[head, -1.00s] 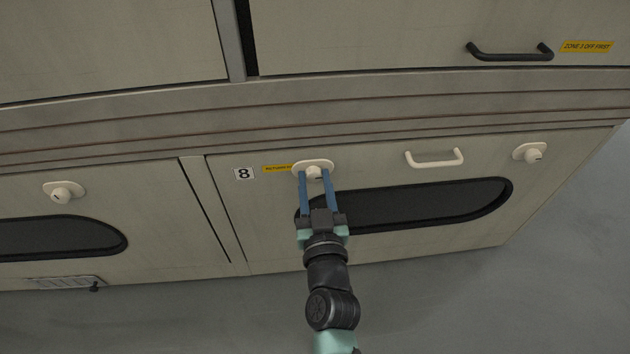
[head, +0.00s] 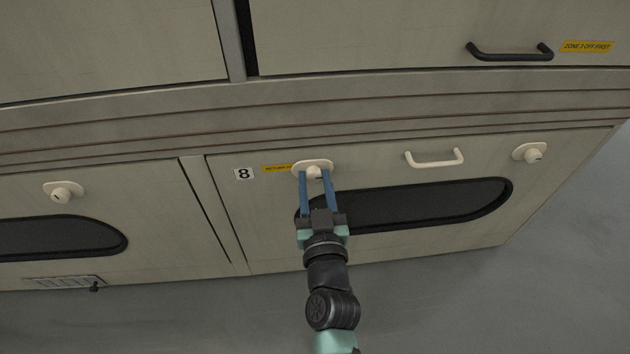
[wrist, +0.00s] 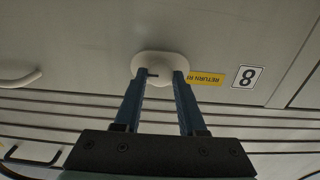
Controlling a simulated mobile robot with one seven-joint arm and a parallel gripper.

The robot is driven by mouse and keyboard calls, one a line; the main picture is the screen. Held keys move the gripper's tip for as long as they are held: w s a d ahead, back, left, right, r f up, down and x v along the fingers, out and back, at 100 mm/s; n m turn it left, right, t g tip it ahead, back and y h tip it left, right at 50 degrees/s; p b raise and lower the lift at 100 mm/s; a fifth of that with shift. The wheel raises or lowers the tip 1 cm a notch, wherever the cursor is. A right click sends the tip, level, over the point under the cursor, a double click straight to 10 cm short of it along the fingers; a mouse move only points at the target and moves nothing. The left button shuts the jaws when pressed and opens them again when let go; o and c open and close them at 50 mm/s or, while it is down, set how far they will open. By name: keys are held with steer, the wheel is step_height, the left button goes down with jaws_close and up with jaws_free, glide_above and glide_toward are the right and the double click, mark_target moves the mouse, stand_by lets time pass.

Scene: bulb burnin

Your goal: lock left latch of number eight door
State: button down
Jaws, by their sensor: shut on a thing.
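The number eight door (head: 275,225) is a beige panel with a black "8" label (head: 244,174) at its upper left; the label also shows upside down in the wrist view (wrist: 247,76). Its left latch (head: 313,165) is a cream knob on an oval plate, right of the label. My gripper (head: 314,174) has its two blue fingers on either side of this knob and is shut on it. In the wrist view the fingertips (wrist: 160,74) flank the knob of the left latch (wrist: 158,62), and a small dark mark shows on the knob near the left finger.
The same door has a cream handle (head: 435,158), a right latch (head: 531,153) and a dark window (head: 430,207) below. A yellow label (head: 277,168) sits beside the left latch. A neighbouring door at left has its own latch (head: 64,191). A black handle (head: 510,52) is above.

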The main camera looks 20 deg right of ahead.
steer(key=shift+n, duration=0.3)
steer(key=n+b, duration=0.1)
steer(key=n, duration=0.1)
steer(key=n+b, duration=0.2)
steer(key=shift+a+f+n, duration=0.15)
steer(key=shift+n, duration=0.25)
steer(key=n+b, duration=0.1)
steer(key=n, duration=0.3)
steer(key=shift+b, duration=0.4)
steer(key=n, duration=0.4)
steer(key=shift+n+p, duration=0.7)
steer(key=shift+n, duration=1.5)
steer(key=shift+c, duration=2.4)
jaws_free()
